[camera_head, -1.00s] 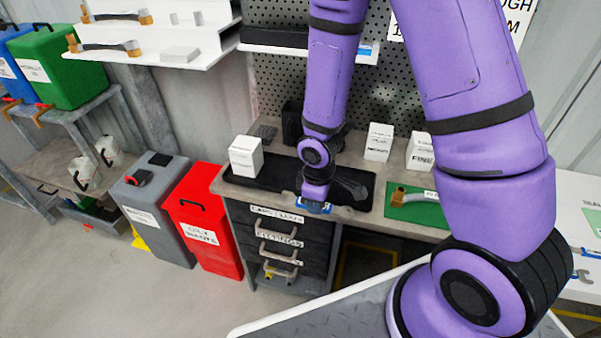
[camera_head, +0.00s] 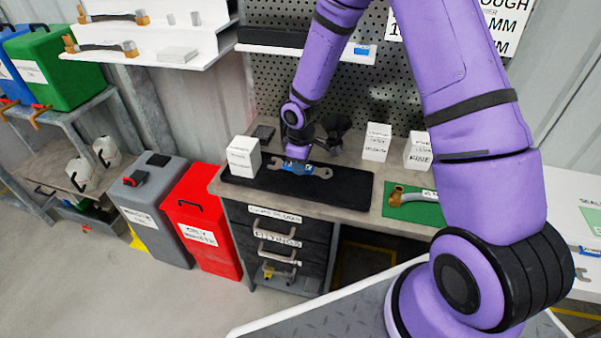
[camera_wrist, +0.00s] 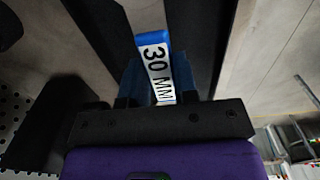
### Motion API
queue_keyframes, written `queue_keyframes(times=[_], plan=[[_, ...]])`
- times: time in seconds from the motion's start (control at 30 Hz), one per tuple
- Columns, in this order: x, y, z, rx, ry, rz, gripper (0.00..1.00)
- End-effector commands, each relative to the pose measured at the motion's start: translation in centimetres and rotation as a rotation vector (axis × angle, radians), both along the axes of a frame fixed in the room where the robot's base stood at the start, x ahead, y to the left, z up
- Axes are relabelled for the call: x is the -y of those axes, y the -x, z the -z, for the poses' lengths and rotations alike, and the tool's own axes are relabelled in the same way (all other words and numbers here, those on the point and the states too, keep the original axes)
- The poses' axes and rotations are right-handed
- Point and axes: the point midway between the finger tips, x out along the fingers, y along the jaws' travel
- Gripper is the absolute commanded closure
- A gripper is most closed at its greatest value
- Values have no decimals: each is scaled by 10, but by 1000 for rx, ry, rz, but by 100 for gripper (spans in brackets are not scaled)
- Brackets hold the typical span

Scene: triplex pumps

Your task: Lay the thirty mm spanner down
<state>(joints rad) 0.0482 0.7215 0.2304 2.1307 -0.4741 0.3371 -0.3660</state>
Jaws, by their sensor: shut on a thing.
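The 30 mm spanner (camera_head: 325,172) is grey with open ends and a blue middle sleeve. In the head view it extends left to right over the black mat (camera_head: 320,198) on the workbench. My gripper (camera_head: 293,166) is shut on the blue sleeve, coming from above and behind. In the wrist view my gripper (camera_wrist: 160,95) holds the sleeve, whose label (camera_wrist: 157,72) reads 30 MM. The spanner looks roughly level, at or just above the mat; I cannot tell whether it touches. My gripper hides part of the sleeve.
A white box (camera_head: 243,157) stands at the mat's left end, near the spanner's left jaw. More white boxes (camera_head: 377,142) stand behind at the right. A green mat (camera_head: 425,213) with a hose fitting lies to the right. The black mat's front strip is clear.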

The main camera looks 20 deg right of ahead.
Motion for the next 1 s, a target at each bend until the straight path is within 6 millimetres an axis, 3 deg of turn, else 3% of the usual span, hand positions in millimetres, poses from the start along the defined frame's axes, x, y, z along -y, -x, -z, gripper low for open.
queue_keyframes(times=[0.23, 0.63, 0.67, 0.73, 1.0], plan=[[0, 0, 34, -1, 0, -1, 100], [0, 0, 38, 0, 0, 0, 100], [0, 0, 38, 0, 0, 1, 66], [0, 0, 38, 0, 0, 1, 50], [0, 0, 37, 0, 0, 1, 47]])
